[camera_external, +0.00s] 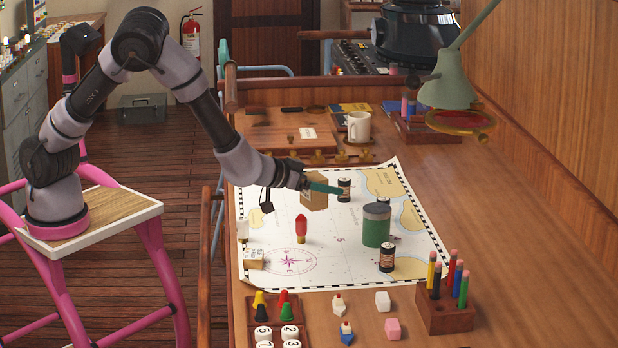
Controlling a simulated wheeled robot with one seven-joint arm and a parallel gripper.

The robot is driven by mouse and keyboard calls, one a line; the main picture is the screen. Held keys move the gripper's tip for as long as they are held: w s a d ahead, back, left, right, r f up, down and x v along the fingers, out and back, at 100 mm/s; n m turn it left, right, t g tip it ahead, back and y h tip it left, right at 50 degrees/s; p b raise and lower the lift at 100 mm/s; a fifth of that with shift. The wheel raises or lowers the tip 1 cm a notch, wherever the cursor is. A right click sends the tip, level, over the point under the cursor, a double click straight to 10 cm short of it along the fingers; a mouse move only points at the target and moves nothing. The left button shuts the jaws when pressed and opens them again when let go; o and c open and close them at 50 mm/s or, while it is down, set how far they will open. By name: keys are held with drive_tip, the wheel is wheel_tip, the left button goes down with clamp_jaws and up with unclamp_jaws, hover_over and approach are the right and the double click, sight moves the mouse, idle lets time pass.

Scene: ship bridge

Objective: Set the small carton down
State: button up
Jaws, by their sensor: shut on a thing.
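A small brown carton (318,202) is held in my gripper (326,188), whose teal finger crosses its upper part. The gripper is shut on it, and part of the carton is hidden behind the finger. The carton is over the upper middle of the sea chart (345,262). I cannot tell whether its bottom touches the chart.
On the chart stand a dark jar (344,188) just right of the carton, a green can (376,228), another dark jar (387,257) and a red bulb-shaped piece (301,228). A pencil block (445,312) and a mug (359,127) stand off the chart. The chart's lower middle is clear.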

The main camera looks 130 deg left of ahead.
drive_tip(key=s+a+n+g+y, duration=0.1)
drive_tip(key=s+a+n+g, duration=0.1)
drive_tip(key=s+a, duration=0.5)
drive_tip(key=s+a+n+g, duration=0.2)
drive_tip(key=s+a+g, duration=0.15)
drive_tip(key=s, duration=0.55)
drive_tip(key=shift+n+t, duration=0.25)
drive_tip(key=shift+n, duration=0.05)
drive_tip(key=f, duration=0.3)
drive_tip(key=a+f, duration=0.1)
drive_tip(key=f, duration=0.1)
drive_tip(key=shift+s, duration=0.35)
drive_tip(key=shift+w+f, duration=0.1)
drive_tip(key=shift+f, duration=2.25)
drive_tip(key=shift+f, duration=0.1)
drive_tip(key=o, duration=1.4)
drive_tip(key=shift+c, duration=0.2)
